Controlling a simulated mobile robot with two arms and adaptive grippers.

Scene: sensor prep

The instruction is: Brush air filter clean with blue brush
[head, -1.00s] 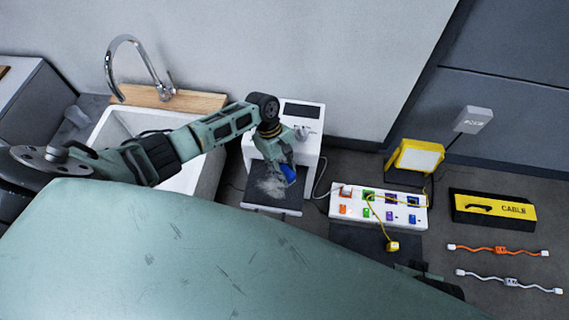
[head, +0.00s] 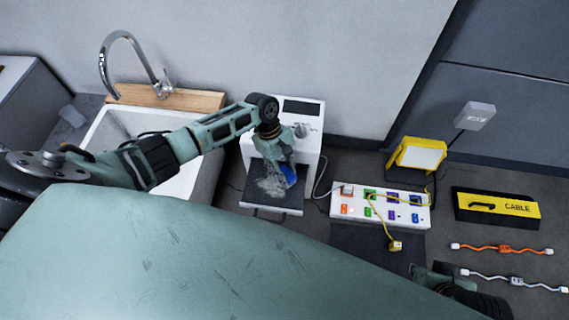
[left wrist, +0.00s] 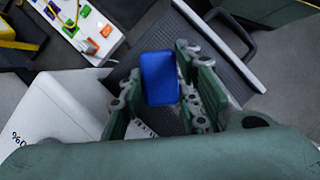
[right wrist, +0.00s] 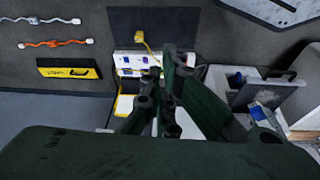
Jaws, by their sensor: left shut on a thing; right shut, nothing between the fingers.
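The blue brush (head: 290,174) is held by my left gripper (head: 284,163), low over the right part of the dark air filter (head: 250,199). In the left wrist view the brush (left wrist: 160,78) stands between the two fingers, over the ribbed filter (left wrist: 222,66). I cannot tell whether its bristles touch the filter. A pale grey dust patch (head: 270,186) lies on the filter just left of the brush. My right gripper (right wrist: 160,80) is shut and empty, away from the filter; only part of that arm shows at the lower right of the head view.
The filter extends from a white machine (head: 312,150) by the wall. A white sink (head: 118,122) stands left of it. To the right are a white power strip (head: 352,207), a yellow lamp (head: 415,154), a cable box (head: 490,207) and two cables. My green body covers the foreground.

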